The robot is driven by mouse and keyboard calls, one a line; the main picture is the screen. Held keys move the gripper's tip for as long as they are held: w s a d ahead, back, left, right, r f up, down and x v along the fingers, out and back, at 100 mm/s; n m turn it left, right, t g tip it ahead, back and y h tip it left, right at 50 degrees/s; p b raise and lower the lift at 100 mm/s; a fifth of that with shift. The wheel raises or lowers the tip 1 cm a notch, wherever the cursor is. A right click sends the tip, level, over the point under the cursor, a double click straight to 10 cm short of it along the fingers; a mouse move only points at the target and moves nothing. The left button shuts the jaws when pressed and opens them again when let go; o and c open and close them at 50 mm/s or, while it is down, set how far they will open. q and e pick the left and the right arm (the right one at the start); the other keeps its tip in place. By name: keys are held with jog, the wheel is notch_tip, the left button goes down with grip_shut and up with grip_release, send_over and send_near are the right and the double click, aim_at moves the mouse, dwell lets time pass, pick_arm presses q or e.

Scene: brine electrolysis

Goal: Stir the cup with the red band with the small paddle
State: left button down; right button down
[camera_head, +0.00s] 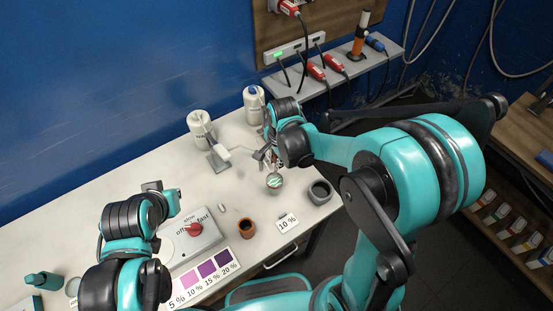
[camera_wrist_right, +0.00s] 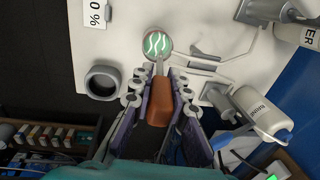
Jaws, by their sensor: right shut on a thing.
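My right gripper (camera_head: 267,158) is shut on the small paddle's brown handle (camera_wrist_right: 160,103), seen between the fingers in the right wrist view. The paddle's thin grey shaft (camera_wrist_right: 159,67) points at a round cup with green and white wavy stripes inside (camera_head: 274,183); this cup also shows in the right wrist view (camera_wrist_right: 157,43). The shaft's end is at the cup's near rim; I cannot tell how deep it is. No red band can be made out on this cup. A reddish-brown cup (camera_head: 247,229) stands nearer. My left gripper (camera_head: 170,203) is by the knob box; its fingers are unclear.
A dark grey cup (camera_head: 320,192) stands to the right, near the table edge. A 10 % card (camera_head: 287,222) lies in front. A box with a red knob (camera_head: 194,229) and a colour chart (camera_head: 207,275) lie left.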

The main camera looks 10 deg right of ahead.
notch_tip(320, 180, down, 3)
jog(key=shift+r+b, duration=0.2)
jog(key=shift+b, duration=0.6)
notch_tip(320, 180, down, 7)
jog(key=b, duration=0.6)
jog(key=shift+w, duration=0.15)
